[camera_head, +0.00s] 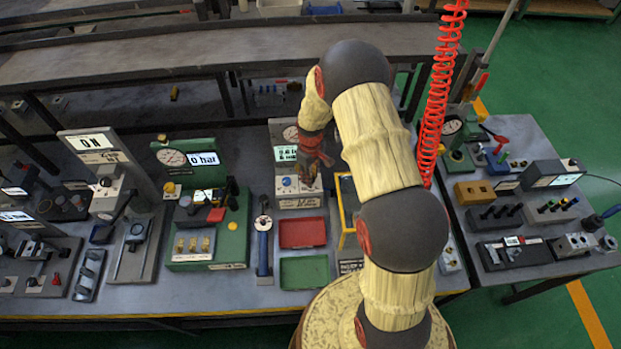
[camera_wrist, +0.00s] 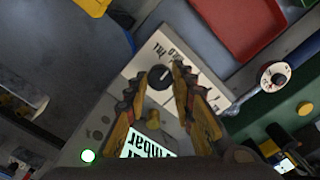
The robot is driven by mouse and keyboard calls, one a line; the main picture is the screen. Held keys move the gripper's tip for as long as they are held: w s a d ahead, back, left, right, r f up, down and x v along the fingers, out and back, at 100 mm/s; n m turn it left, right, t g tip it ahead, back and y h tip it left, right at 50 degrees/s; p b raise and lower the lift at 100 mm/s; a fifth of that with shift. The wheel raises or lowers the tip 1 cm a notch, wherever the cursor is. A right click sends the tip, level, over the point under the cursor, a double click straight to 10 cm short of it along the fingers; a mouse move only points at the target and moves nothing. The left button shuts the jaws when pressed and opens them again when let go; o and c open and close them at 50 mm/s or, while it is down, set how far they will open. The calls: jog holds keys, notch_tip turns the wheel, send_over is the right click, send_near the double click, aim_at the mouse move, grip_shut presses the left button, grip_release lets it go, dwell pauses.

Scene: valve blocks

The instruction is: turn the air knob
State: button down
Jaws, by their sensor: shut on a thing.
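A light grey valve panel (camera_head: 298,202) stands at the back middle of the bench, with a round gauge (camera_head: 291,134) and a lit screen on its upright part. My gripper (camera_head: 308,172) reaches down onto it and hides part of it. In the wrist view my gripper (camera_wrist: 160,78) has its two yellow and black fingers on either side of a small round black knob (camera_wrist: 160,77) with a light pointer line, and is shut on it. Printed lettering lies beside the knob, upside down. A brass-coloured knob (camera_wrist: 154,116) and the screen (camera_wrist: 146,145) show between the fingers.
A red tray (camera_head: 302,232) and a green tray (camera_head: 303,272) lie in front of the panel. A green gauge block (camera_head: 207,250) stands left. A yellow frame (camera_head: 346,200) stands close right. A red coiled hose (camera_head: 437,100) hangs beside my arm.

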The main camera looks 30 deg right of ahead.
jog(key=n+b, duration=0.1)
jog(key=n, duration=0.2)
jog(key=shift+n, duration=0.3)
jog(key=shift+n+b, duration=0.5)
jog(key=shift+n, duration=1.4)
jog(key=c, duration=1.5)
grip_release()
jog(key=shift+r, duration=0.1)
notch_tip(320, 180, up, 12)
